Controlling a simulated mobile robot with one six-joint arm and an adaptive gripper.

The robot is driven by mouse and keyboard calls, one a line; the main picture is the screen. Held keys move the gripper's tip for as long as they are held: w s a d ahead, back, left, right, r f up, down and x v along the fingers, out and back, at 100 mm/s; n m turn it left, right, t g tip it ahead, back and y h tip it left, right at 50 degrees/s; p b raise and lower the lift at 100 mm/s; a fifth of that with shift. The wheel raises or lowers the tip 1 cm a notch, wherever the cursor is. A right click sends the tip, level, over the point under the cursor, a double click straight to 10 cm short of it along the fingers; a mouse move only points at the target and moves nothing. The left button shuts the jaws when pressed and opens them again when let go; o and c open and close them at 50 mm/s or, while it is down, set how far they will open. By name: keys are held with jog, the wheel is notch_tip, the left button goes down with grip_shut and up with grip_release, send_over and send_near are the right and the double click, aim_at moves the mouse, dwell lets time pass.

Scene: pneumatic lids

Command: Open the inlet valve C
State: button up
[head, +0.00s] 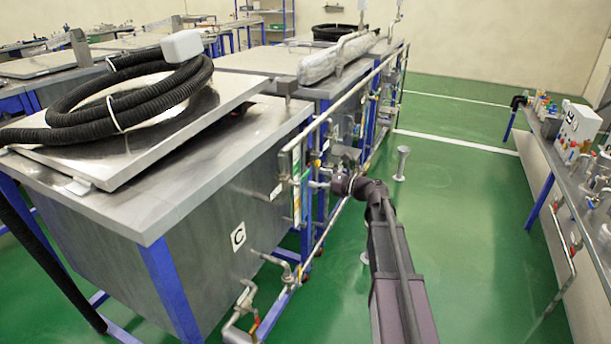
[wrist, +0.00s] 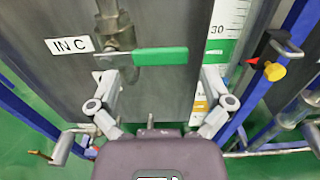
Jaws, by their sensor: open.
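The inlet valve C has a green lever handle (wrist: 160,56) that lies horizontal in the wrist view. Its left end meets a metal valve body on a vertical pipe (wrist: 118,28). A white label reading "IN C" (wrist: 70,45) is on the metal wall left of the pipe. My gripper (wrist: 159,78) is open and empty, with one finger on each side of the handle's length. Whether the fingertips touch anything cannot be told. In the head view my arm reaches to the piping beside the metal tank marked C (head: 130,225); the fingers are not clear there.
A level scale (wrist: 228,32) stands right of the handle. A black bracket with a yellow knob (wrist: 274,71) and blue frame posts are farther right. A coiled black hose (head: 125,100) lies on the tank lid.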

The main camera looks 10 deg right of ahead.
aim_at(307, 175)
jog(key=shift+x, duration=1.85)
jog(key=c, duration=1.1)
